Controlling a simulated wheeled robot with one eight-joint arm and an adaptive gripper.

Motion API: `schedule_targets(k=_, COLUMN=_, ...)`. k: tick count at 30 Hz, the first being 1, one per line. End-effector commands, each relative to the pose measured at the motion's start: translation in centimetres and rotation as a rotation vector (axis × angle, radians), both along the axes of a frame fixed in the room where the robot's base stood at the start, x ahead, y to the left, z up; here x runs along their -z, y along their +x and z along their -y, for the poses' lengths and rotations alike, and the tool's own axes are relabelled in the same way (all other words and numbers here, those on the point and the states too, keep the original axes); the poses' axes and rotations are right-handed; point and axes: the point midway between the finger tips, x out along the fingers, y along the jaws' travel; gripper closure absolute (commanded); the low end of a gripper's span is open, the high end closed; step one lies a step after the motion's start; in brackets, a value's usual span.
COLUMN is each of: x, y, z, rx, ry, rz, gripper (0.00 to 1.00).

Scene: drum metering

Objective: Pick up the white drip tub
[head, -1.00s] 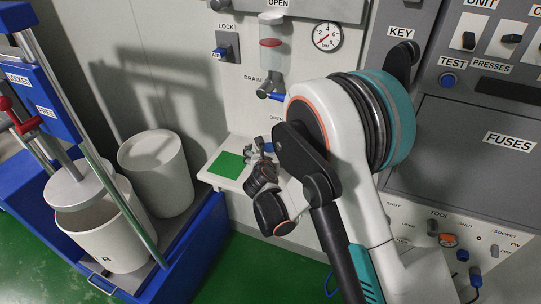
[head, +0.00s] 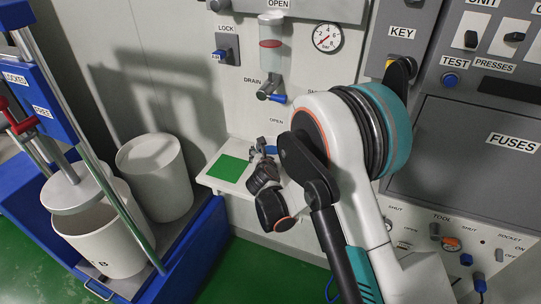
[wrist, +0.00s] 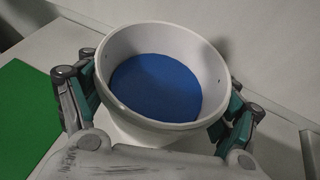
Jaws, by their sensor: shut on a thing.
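The white drip tub (wrist: 119,119) is a round white cup with a blue inside bottom, seen from above in the wrist view. My gripper (wrist: 160,98) is shut on it, with one finger against each side. In the head view my gripper (head: 262,152) is over the small white shelf (head: 212,182), to the right of the green square. My wrist hides most of the tub there. I cannot tell whether the tub touches the shelf.
A green square (head: 229,168) lies on the shelf, left of my gripper. A drain valve (head: 269,92) with a clear bowl hangs on the wall above. White drums (head: 157,175) stand in the blue press (head: 190,258) at left. A grey fuse panel (head: 465,150) is at right.

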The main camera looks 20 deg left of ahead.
Motion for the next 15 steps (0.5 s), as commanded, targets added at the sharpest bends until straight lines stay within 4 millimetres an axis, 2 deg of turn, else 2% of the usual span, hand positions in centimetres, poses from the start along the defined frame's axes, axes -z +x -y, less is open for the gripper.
schedule_targets(k=8, x=-1.0, y=-0.4, z=-0.1, rx=-0.001, ry=-0.001, rz=0.0, gripper=0.48)
schedule_targets(k=15, x=-4.8, y=-0.4, z=0.0, rx=0.0, ry=0.0, rz=0.0, gripper=0.48)
